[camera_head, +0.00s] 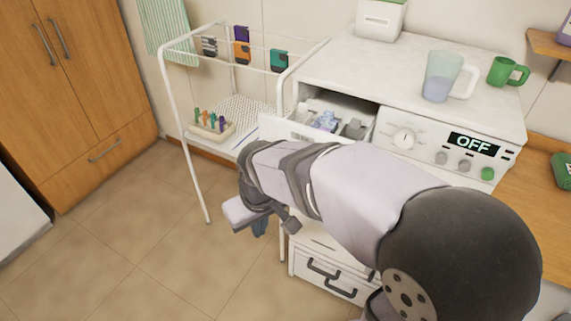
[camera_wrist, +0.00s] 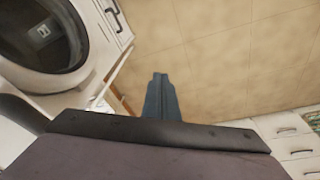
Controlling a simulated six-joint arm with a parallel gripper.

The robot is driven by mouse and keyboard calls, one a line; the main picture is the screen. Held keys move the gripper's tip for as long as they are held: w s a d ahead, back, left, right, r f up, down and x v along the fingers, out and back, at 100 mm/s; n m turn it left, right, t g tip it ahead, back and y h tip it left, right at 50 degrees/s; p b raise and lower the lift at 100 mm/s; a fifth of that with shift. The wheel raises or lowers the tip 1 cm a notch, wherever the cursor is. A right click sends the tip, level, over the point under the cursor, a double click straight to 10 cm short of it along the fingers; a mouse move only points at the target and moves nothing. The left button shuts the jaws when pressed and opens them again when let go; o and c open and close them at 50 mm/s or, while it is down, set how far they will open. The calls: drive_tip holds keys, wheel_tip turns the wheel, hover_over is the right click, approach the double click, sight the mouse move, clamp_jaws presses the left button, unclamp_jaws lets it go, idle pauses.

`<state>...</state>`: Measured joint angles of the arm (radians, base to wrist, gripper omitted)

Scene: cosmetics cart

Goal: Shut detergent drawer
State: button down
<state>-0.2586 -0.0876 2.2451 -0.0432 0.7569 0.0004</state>
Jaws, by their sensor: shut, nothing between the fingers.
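The detergent drawer (camera_head: 290,129) is pulled out of the upper left of the white washing machine (camera_head: 405,85). Its compartments show, with bluish-purple contents (camera_head: 326,121) inside. My arm hides part of its front and the machine's door in the head view. My gripper (camera_head: 259,227) is in front of and below the drawer, apart from it, over the floor side. In the wrist view my gripper (camera_wrist: 160,76) has its dark fingers together and empty, above the tiled floor. The machine's round door (camera_wrist: 42,32) shows at the upper left there; I cannot make out the drawer.
A white wire cart (camera_head: 176,95) with colored items and a small tray (camera_head: 211,128) stands left of the machine. A measuring jug (camera_head: 438,78) and green mug (camera_head: 507,72) stand on top. A wooden cabinet (camera_head: 80,95) is at far left. The floor between is clear.

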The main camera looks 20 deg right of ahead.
drive_tip(key=w+a+r+n+t, duration=0.1)
drive_tip(key=w+r+n, duration=0.3)
drive_tip(key=r, duration=0.4)
drive_tip(key=w+r+n+t, duration=0.1)
drive_tip(key=w+r+n, duration=0.3)
drive_tip(key=r, duration=0.4)
drive_tip(key=s+d+r+n+g+h, duration=0.2)
drive_tip(key=s+d+r+n, duration=0.2)
drive_tip(key=n, duration=1.1)
drive_tip(key=shift+s+d+r+n+h, duration=0.15)
drive_tip(key=shift+s+r+n+h, duration=0.2)
drive_tip(key=shift+s, duration=0.55)
drive_tip(key=shift+f, duration=0.15)
drive_tip(key=w+d+f+p, duration=0.1)
drive_tip(key=w+d+f, duration=0.1)
drive_tip(key=f, duration=0.3)
drive_tip(key=w+d+f+p, duration=0.1)
drive_tip(key=w+d+f, duration=0.1)
drive_tip(key=f, duration=0.3)
drive_tip(key=shift+w+d+p, duration=0.35)
drive_tip(key=shift+w+d, duration=0.05)
drive_tip(key=shift+w, duration=0.05)
